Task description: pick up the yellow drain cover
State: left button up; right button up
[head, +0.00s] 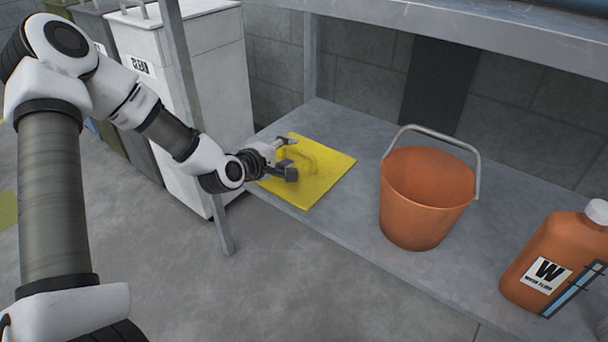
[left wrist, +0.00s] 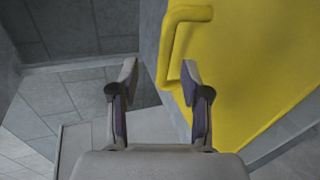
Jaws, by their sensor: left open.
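The yellow drain cover (head: 325,176) is a flat square plate with a raised handle, lying on the grey lower shelf. In the left wrist view the drain cover (left wrist: 255,65) fills the right side, and its handle (left wrist: 176,40) stands up just beyond the right finger. My left gripper (head: 287,158) is over the near left part of the cover in the head view, open, and hides some of it. I cannot tell whether a finger touches the handle. My right gripper is in neither view.
An orange bucket (head: 425,200) with a metal handle stands on the shelf (head: 350,225) right of the cover. An orange washer fluid jug (head: 552,255) stands farther right. A shelf post (head: 190,110) and white bin (head: 215,65) are at left. The upper shelf (head: 470,35) overhangs.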

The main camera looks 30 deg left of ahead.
aim_at(296, 151)
pick_arm(q)
jog(key=w+f+b, duration=0.1)
jog(key=w, duration=0.1)
jog(key=w+f+b, duration=0.1)
jog(key=w+b, duration=0.1)
jog(key=shift+d+f, duration=0.1)
jog(key=shift+f, duration=0.25)
jog(key=shift+w, duration=0.25)
jog(key=shift+r, duration=0.2)
grip_shut()
jog(key=shift+r, duration=0.15)
